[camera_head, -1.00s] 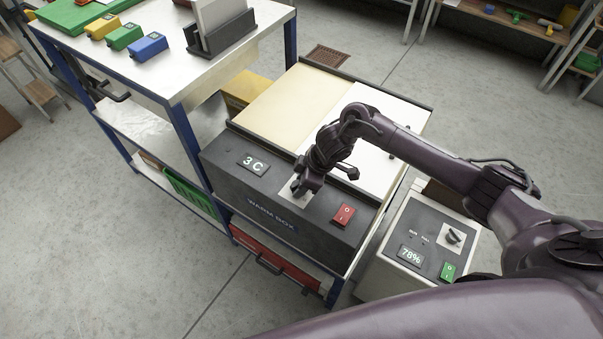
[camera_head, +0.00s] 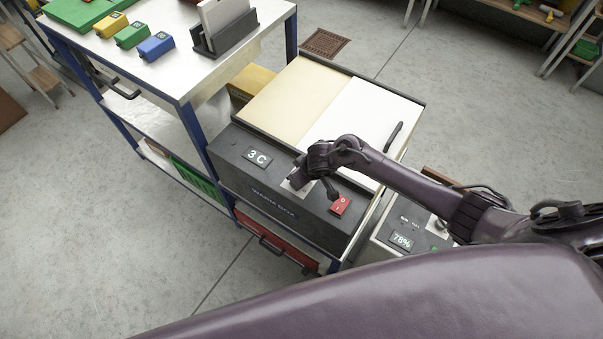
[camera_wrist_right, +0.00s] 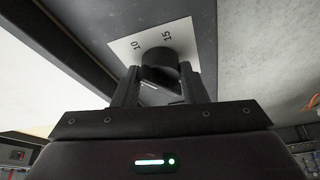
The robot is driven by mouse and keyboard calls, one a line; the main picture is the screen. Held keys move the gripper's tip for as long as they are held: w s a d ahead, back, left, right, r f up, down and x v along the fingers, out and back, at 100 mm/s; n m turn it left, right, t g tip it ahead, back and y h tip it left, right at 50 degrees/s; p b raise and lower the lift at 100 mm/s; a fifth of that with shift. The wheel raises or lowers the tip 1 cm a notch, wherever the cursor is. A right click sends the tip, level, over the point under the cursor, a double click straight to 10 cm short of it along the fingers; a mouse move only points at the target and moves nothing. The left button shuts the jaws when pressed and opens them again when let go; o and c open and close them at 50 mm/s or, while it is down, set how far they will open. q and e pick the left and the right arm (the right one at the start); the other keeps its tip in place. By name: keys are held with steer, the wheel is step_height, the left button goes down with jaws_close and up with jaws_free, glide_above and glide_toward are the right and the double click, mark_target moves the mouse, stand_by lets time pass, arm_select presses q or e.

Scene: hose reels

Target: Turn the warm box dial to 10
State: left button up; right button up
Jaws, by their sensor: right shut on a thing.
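The warm box (camera_head: 230,160) is a dark grey unit on the cart, with a display (camera_head: 257,157) reading 3 C. Its dial (camera_wrist_right: 160,66) is a black knob on a white plate (camera_wrist_right: 125,45) marked 10 and 15, seen in the right wrist view. My right gripper (camera_wrist_right: 158,82) is shut on the dial, one finger on each side. In the head view the right gripper (camera_head: 298,184) covers the dial, so its pointer is hidden there. The pointer's setting is not clear in the wrist view either. My left gripper is not in view.
A red switch (camera_head: 340,206) sits right of the dial. The box's lid (camera_head: 370,120) has a dark handle (camera_head: 394,137). A second unit (camera_head: 385,232) showing 78% stands at right, partly behind my arm.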

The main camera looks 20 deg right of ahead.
steer(key=shift+a+r, duration=0.1)
stand_by(0.3)
steer(key=o, duration=0.9)
steer(key=shift+o, duration=0.2)
steer(key=v, duration=0.7)
steer(key=shift+s+r+p, duration=0.15)
steer(key=shift+r+p, duration=0.15)
